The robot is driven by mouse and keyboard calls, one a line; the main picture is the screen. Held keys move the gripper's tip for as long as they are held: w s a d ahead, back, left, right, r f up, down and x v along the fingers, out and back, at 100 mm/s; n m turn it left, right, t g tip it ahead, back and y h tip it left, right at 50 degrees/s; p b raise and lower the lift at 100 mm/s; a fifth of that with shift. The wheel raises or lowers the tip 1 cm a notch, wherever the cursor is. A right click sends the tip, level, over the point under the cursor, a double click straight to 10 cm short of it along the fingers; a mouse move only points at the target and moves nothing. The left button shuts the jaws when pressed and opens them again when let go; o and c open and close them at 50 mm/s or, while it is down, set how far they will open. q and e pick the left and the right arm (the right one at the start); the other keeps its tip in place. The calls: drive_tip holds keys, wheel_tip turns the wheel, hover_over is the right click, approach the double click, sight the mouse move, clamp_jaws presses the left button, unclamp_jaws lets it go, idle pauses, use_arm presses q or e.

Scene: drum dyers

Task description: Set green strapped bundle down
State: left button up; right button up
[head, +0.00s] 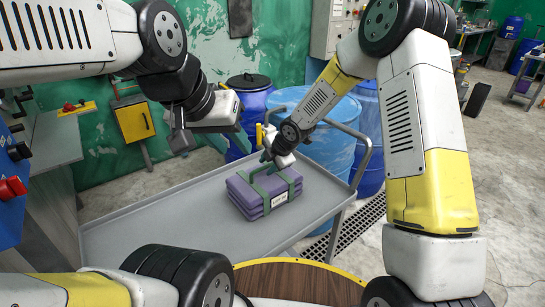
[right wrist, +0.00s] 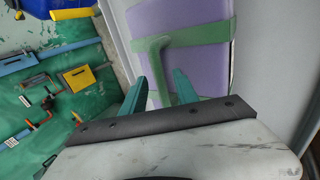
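The bundle (head: 258,197) is a stack of folded purple cloth with green straps and a white label. It lies flat on the grey cart top (head: 165,215), near its right end. In the right wrist view, the purple cloth (right wrist: 205,65) and a T-shaped green strap (right wrist: 157,62) show close up. My right gripper (head: 268,158) is just above the bundle's back edge. Its teal fingers (right wrist: 160,88) stand apart on either side of the strap, with some gap visible. My left gripper (head: 240,138) hangs above the cart's back edge, away from the bundle; its finger gap is unclear.
Blue drums (head: 325,125) stand behind the cart, with a darker lidded drum (head: 248,100) beside them. The cart's push handle (head: 363,150) rises at its right end. The cart top left of the bundle is clear. A floor grate (head: 345,230) lies to the right.

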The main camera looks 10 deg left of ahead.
drive_tip(key=s+d+r+m+t+h, duration=0.1)
drive_tip(key=s+d+r+m+h, duration=0.1)
drive_tip(key=s+d+r+m, duration=0.7)
drive_tip(key=s+d+r+m+h, duration=0.2)
drive_tip(key=s+d+r+m, duration=0.2)
drive_tip(key=d+r, duration=0.75)
drive_tip(key=s+d+r+m, duration=0.2)
drive_tip(key=s+r+m, duration=0.1)
drive_tip(key=s+m, duration=0.3)
drive_tip(key=s+d+r+m+y, duration=0.1)
drive_tip(key=s+d+r+m, duration=0.2)
drive_tip(key=s+m, duration=0.4)
drive_tip(key=s, duration=0.3)
drive_tip(key=shift+s+d, duration=0.25)
drive_tip(key=shift+d, duration=0.05)
